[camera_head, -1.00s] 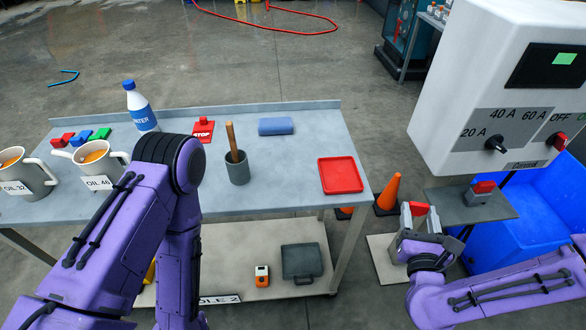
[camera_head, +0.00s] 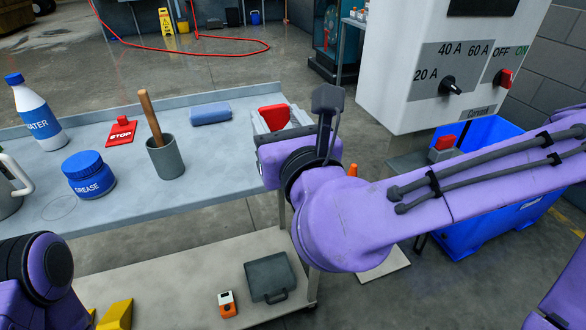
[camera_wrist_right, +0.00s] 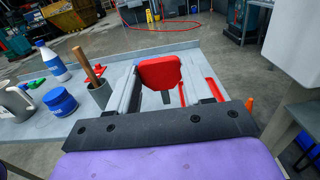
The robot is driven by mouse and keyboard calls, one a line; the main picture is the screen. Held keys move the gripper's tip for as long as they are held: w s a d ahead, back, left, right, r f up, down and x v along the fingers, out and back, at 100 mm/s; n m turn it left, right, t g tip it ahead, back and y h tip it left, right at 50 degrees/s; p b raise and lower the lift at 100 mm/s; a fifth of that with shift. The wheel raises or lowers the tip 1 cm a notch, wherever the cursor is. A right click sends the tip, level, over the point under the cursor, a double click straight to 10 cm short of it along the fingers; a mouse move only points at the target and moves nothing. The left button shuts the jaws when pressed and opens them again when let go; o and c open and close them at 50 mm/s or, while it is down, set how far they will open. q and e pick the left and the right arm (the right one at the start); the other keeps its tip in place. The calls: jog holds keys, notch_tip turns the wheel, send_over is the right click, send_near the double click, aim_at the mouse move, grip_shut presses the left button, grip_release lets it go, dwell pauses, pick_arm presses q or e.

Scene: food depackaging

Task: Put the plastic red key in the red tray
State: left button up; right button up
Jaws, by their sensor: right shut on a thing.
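My right gripper (camera_head: 284,122) is shut on the red plastic key (camera_head: 274,117) above the right end of the table. In the right wrist view, the key (camera_wrist_right: 160,72) sits between the two grey fingers of the gripper (camera_wrist_right: 165,80). The red tray (camera_wrist_right: 215,89) shows only in part in that view, beyond and below the fingers, with the key and right finger covering the rest. In the head view the tray is hidden behind my right gripper. My left arm shows at the lower left, but its gripper is out of view.
On the table (camera_head: 225,170) stand a grey cup (camera_head: 165,158) with a wooden-handled tool, a blue grease jar (camera_head: 89,175), a water bottle (camera_head: 38,115), a red stop sign (camera_head: 122,131) and a blue block (camera_head: 210,113). The white control box (camera_head: 435,70) stands to the right.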

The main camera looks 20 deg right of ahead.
aim_at(286, 119)
jog(key=w, duration=0.1)
jog(key=w+d+f, duration=0.1)
jog(key=w+d, duration=0.1)
jog(key=shift+f, duration=0.3)
jog(key=w+d+f+p, duration=0.1)
jog(key=w+f+p, duration=0.1)
jog(key=w+d+f+p, duration=0.2)
jog(key=w+p, duration=0.1)
jog(key=w+d+f+p, duration=0.2)
jog(key=w+f, duration=0.1)
jog(key=shift+f, duration=0.1)
jog(key=shift+w+d+f, duration=0.1)
jog(key=shift+w+f, duration=0.15)
jog(key=shift+f, duration=0.05)
notch_tip(286, 119, down, 3)
jog(key=shift+d+f+p, duration=0.1)
jog(key=shift+f+p, duration=0.1)
jog(key=shift+p, duration=0.15)
jog(key=shift+w+f, duration=0.1)
jog(key=shift+w, duration=0.05)
jog(key=shift+f, duration=0.1)
jog(key=o, duration=1.1)
